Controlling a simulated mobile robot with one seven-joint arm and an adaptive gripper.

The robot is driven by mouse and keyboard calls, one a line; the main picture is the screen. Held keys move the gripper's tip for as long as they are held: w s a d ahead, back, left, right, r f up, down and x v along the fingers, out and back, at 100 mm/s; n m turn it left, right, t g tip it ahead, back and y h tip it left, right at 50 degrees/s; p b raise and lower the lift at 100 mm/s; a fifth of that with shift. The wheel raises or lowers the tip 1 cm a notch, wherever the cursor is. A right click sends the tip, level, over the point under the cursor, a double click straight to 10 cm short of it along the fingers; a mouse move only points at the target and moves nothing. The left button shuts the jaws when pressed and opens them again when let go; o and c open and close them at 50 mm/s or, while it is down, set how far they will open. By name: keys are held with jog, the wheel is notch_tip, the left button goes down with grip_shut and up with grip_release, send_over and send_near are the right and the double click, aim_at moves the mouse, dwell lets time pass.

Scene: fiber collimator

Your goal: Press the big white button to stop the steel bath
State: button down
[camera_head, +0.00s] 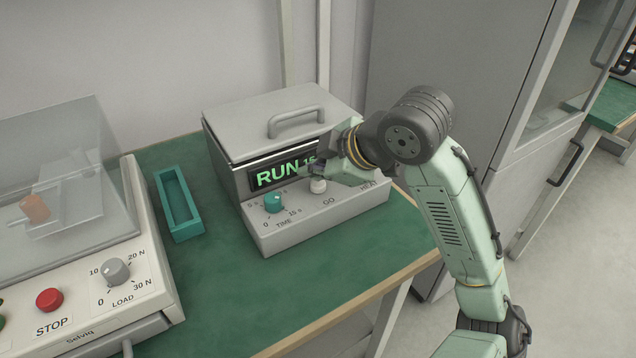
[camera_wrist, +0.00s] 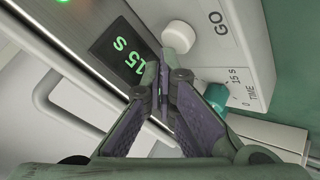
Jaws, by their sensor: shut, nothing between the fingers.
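The steel bath (camera_head: 245,128) is a grey box with a closed lid and handle on the green bench. Its display (camera_head: 277,176) reads RUN and 15 s in green; the wrist view shows the 15 s part (camera_wrist: 125,52). The big white button (camera_head: 318,187), marked GO, sits on the lower front ledge and also shows in the wrist view (camera_wrist: 179,37). My gripper (camera_head: 312,172) is shut and empty, its fingertips close to the button. In the wrist view the fingertips (camera_wrist: 161,76) lie just below the button in the picture; I cannot tell whether they touch it.
A teal TIME knob (camera_head: 274,202) stands left of the button. A teal tray (camera_head: 182,222) lies left of the bath. Farther left is a machine with a clear cover, a red STOP button (camera_head: 49,299) and a grey LOAD knob (camera_head: 116,270). Bare bench lies in front of the bath.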

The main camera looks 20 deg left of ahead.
aim_at(316, 185)
jog(key=shift+f+b, duration=0.4)
jog(key=shift+f, duration=0.2)
dwell(0.7)
jog(key=shift+r, duration=0.1)
jog(key=shift+r+p, duration=0.85)
notch_tip(316, 185, up, 5)
jog(key=p, duration=0.4)
dwell(0.9)
